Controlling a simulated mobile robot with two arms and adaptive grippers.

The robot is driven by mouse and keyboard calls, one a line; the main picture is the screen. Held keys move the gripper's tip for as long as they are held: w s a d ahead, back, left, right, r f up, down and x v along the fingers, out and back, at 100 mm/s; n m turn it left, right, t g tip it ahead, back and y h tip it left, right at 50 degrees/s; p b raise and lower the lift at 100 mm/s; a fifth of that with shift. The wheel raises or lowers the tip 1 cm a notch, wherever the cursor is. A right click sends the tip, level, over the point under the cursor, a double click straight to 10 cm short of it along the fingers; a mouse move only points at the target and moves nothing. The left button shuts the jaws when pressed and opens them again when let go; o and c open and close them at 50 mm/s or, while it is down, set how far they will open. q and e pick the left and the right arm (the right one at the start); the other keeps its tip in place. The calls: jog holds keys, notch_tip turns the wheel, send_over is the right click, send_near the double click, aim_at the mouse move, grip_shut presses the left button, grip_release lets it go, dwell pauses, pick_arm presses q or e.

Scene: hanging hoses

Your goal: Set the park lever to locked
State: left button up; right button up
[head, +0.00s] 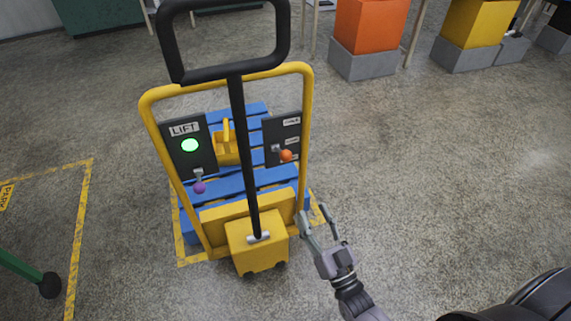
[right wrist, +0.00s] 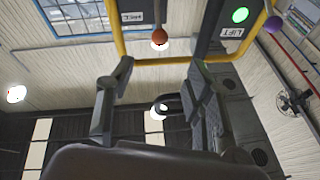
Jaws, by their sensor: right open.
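The yellow pallet truck (head: 307,100) stands upright with two dark panels on its frame. The right panel (head: 270,128) has several small white labels, too small to read in the head view. The lever with the orange knob (head: 286,156) sits low on this panel; I cannot tell which label it marks. The orange knob (right wrist: 159,36) also shows in the right wrist view, beyond my fingers. My right gripper (head: 316,212) is open and empty, below and right of that knob, apart from it. It shows in the right wrist view (right wrist: 163,78). My left gripper is not in view.
The left panel (head: 172,150) reads LIFT, with a green light (head: 190,145) and a purple-knobbed lever (head: 199,187). A black handle (head: 237,110) runs up the middle. Blue slats (head: 262,178) lie behind. Floor right of the truck is clear. A green bar (head: 20,268) is at lower left.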

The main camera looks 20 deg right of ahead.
aim_at(286, 155)
jog(key=x, duration=1.7)
jog(key=shift+r, duration=0.35)
grip_shut()
